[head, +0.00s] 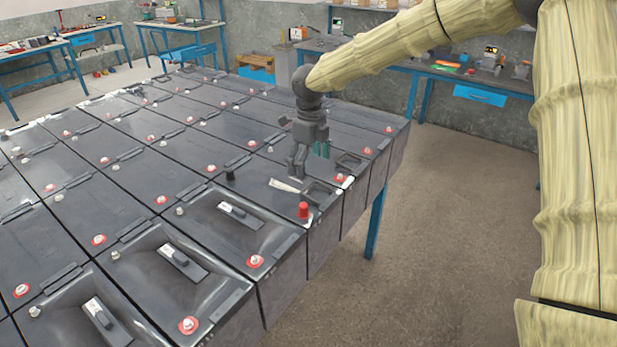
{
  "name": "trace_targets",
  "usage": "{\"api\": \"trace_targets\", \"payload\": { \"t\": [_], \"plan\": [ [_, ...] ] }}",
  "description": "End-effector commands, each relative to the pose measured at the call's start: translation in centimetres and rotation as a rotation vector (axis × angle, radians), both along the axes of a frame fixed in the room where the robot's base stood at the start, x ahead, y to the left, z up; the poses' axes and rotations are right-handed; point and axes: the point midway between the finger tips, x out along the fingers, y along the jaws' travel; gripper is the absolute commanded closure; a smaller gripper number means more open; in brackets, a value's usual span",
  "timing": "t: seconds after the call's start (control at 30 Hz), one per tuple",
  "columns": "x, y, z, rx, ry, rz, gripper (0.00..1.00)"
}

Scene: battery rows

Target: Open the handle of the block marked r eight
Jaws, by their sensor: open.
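The battery blocks (265,204) stand in tight rows on a blue-legged table. No marking can be read in the head view, so I cannot tell which block is r eight. My gripper (307,167) is open and points down over the blocks near the right edge of the rows. Below it is a block with a red cap (304,210), a black cap (230,174) and a pale strip (285,185). A dark handle (320,190) lies at that block's right end, just below the gripper. I see nothing held between the fingers, and cannot tell whether they touch anything.
Nearer blocks have recessed tops with dark handles, one at the front (180,257) and one behind it (239,214). Terminals with red rings (255,261) stick up across the rows. The floor (440,240) to the right is clear. Workbenches (480,80) line the back wall.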

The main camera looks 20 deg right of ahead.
Motion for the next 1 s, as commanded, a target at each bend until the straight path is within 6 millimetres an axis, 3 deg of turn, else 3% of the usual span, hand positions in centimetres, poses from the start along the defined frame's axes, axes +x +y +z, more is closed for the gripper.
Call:
{"api": "trace_targets", "payload": {
  "t": [0.13,0.4,0.8,1.0],
  "plan": [
    [0.3,0.1,-2.9,-0.003,0.01,0.001,0.05],
    [0.4,0.0,-5.7,-0.002,0.007,0.001,0.05],
    [0.4,0.1,-6.4,-0.001,0.006,0.001,0.05],
    [0.4,0.1,-6.4,-0.001,0.006,0.002,0.4]
  ]
}}
